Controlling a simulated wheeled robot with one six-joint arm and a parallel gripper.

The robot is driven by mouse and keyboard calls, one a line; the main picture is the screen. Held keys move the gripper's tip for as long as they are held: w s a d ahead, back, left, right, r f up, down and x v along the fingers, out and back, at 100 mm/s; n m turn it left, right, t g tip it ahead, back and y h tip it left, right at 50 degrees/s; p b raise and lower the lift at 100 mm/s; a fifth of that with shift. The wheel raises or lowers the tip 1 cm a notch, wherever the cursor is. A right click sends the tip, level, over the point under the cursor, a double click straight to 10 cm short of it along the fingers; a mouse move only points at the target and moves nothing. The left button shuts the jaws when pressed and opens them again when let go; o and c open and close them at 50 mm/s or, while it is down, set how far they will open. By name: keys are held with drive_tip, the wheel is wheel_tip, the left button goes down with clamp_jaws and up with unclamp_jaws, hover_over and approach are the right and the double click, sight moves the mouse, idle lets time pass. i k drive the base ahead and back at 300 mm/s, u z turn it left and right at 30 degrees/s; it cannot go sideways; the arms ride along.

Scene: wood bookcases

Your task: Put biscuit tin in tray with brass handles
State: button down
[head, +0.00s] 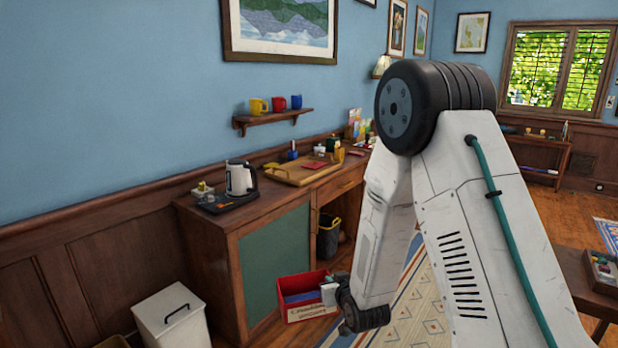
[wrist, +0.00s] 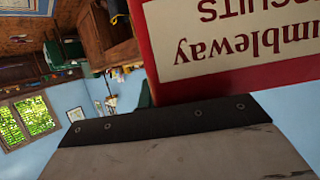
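The biscuit tin (head: 303,312) is red with a cream lettered label and a blue patch on top. It shows low in the middle of the head view, in front of the desk. In the wrist view the tin (wrist: 172,82) fills the upper right, close against a pale finger with a dark edge. My gripper (head: 328,292) is at the tin's right edge and appears shut on it; the other finger is hidden. A light wooden tray (head: 277,178) lies on the desk, with a small red item in it. Its handles are too small to make out.
The wooden desk (head: 240,223) holds a kettle (head: 241,178) on a dark mat left of the tray and several small items behind and right of it. A mug shelf (head: 270,118) hangs above. A white bin (head: 172,322) stands at lower left.

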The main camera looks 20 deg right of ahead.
sight(297, 176)
drive_tip(key=z, duration=0.65)
drive_tip(key=i, duration=1.85)
drive_tip(key=u, duration=0.6)
